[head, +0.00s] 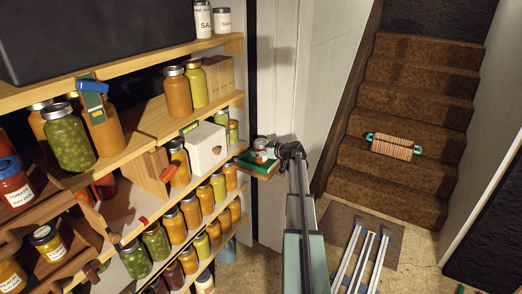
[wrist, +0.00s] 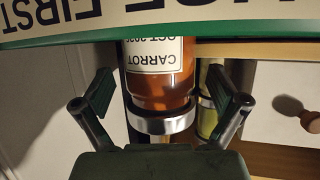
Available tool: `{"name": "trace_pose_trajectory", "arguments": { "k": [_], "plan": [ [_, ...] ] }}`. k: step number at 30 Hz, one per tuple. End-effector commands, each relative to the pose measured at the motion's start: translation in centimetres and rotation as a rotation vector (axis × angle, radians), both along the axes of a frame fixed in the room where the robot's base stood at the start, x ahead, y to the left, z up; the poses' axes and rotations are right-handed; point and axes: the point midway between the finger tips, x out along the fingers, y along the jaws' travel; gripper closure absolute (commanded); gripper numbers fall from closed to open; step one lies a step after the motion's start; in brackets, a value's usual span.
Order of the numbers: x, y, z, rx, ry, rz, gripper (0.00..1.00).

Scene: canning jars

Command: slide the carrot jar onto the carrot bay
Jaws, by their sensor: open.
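The carrot jar (wrist: 160,88) is orange with a silver lid and a white label reading CARROT. In the upside-down wrist view it stands behind a green-edged USE FIRST sign (wrist: 160,38). My gripper (wrist: 161,78) is open, its fingers on either side of the jar with visible gaps. In the head view a small jar (head: 261,145), seemingly the same one, stands on a green tray (head: 256,170) at the shelf's right end, beside my wrist; my fingers cannot be made out there. I cannot tell which shelf place is the carrot bay.
Wooden shelves left of my arm hold several orange and green jars (head: 191,210). A white drawer box (head: 205,148) with a knob is close by. Another yellow-green jar (wrist: 208,118) is behind the carrot jar. Stairs (head: 410,110) rise at the right.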

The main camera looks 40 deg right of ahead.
Motion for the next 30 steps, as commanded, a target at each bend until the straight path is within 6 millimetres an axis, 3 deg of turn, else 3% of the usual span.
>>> {"name": "trace_pose_trajectory", "arguments": {
  "k": [9,16,17,30],
  "plan": [
    [0.79,0.08,-0.43,0.001,0.000,0.000,0.03],
    [0.78,0.08,-0.42,0.000,0.000,0.000,0.85],
    [0.78,0.08,-0.42,0.000,0.000,0.000,0.88],
    [0.81,0.05,0.20,-0.001,-0.001,0.000,0.88]
  ]
}}
